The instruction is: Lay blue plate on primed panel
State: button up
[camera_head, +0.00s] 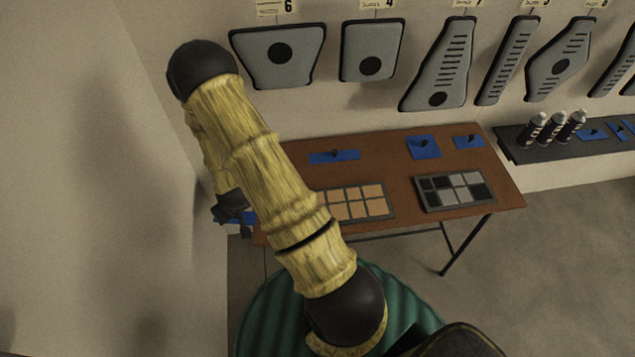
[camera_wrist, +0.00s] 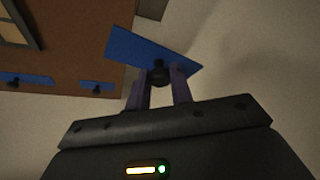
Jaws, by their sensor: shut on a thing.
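My gripper (camera_wrist: 158,78) is shut on the black knob of a blue plate (camera_wrist: 140,47), which shows between and beyond the fingers in the wrist view. In the head view my gripper (camera_head: 232,208) hangs at the table's left end, partly behind my arm, with a bit of the held blue plate (camera_head: 240,219) showing. Grey panels, such as one (camera_head: 279,55) under label 6 and a smaller one (camera_head: 372,50) under label 4, hang on the back wall. I cannot tell which panel is the primed one.
The brown table (camera_head: 400,150) bears more knobbed blue plates (camera_head: 335,157), a tray of orange squares (camera_head: 393,213) and a tray of grey and black squares (camera_head: 490,203). A dark shelf (camera_head: 520,150) at right holds spray cans (camera_head: 555,130). A bare wall stands close on the left.

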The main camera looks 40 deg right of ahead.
jog(key=shift+s+d, duration=0.2)
jog(key=s+d+m+g+h+b, duration=0.1)
jog(key=s+d+m+h+b, duration=0.1)
jog(key=d+m, duration=0.5)
jog(key=s+d+f+m+g+h+b, duration=0.1)
jog(key=s+d+m, duration=0.4)
jog(key=d, duration=1.3)
jog(key=m+g+h, duration=0.1)
jog(key=m, duration=0.2)
jog(key=shift+s+d+f+b, duration=0.2)
jog(key=shift+f+b, duration=0.1)
jog(key=shift+b, duration=0.1)
jog(key=shift+f, duration=0.1)
jog(key=shift+f+b, duration=3.85)
jog(key=shift+f, duration=0.9)
jog(key=shift+f, duration=0.2)
jog(key=o, duration=0.9)
jog(key=shift+c, duration=0.2)
